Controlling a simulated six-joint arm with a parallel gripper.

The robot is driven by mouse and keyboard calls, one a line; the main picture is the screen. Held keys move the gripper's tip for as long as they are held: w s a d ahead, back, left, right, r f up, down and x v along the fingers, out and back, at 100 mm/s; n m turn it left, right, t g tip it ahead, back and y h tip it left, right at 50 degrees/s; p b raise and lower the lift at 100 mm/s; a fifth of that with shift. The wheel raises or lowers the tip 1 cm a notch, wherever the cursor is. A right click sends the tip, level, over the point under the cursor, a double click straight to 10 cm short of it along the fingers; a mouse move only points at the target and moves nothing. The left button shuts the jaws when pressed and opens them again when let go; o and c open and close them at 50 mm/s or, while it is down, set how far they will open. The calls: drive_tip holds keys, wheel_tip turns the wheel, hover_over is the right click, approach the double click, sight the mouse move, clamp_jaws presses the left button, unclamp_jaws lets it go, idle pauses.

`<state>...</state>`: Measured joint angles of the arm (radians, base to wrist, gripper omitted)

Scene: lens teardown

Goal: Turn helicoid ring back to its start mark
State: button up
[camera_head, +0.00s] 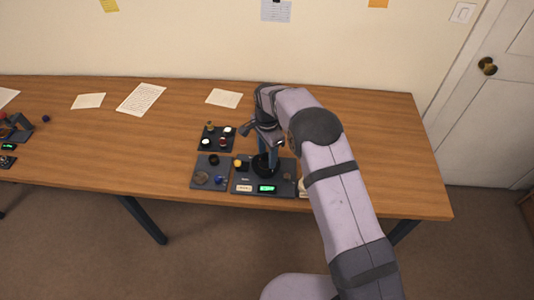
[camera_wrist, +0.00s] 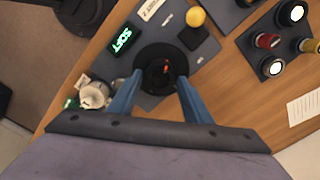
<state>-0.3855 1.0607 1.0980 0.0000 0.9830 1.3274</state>
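The lens with its helicoid ring is a round black body. It stands on a dark station plate (camera_head: 243,174) and shows in the wrist view as a black disc (camera_wrist: 160,52) with a small reddish spot in its middle. My gripper (camera_wrist: 160,76) points down at it, one blue finger on each side, tips at the ring's edges. I cannot tell whether the fingers press on the ring. In the head view my gripper (camera_head: 265,150) hides part of the lens. No start mark can be made out.
A green lit display (camera_wrist: 122,40) and a yellow knob (camera_wrist: 196,16) are on the plate. A tray of small parts (camera_head: 217,147) lies behind, another (camera_head: 208,182) to the left. A whitish round part (camera_wrist: 93,96) is close beside the plate. Papers lie farther back on the table.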

drive_tip(key=c, duration=0.6)
drive_tip(key=shift+c, duration=0.2)
drive_tip(key=shift+n, duration=0.4)
drive_tip(key=n+b, duration=0.2)
drive_tip(key=n, duration=0.1)
drive_tip(key=shift+a+n, duration=0.1)
drive_tip(key=shift+n, duration=0.3)
drive_tip(key=n+b, duration=0.1)
drive_tip(key=n, duration=0.4)
drive_tip(key=shift+w+a+n, duration=0.1)
drive_tip(key=shift+n, duration=0.2)
drive_tip(key=n, duration=0.5)
drive_tip(key=shift+a+b, duration=0.1)
drive_tip(key=shift+b, duration=0.25)
drive_tip(key=n, duration=0.6)
drive_tip(key=shift+a, duration=0.1)
drive_tip(key=shift+n, duration=0.3)
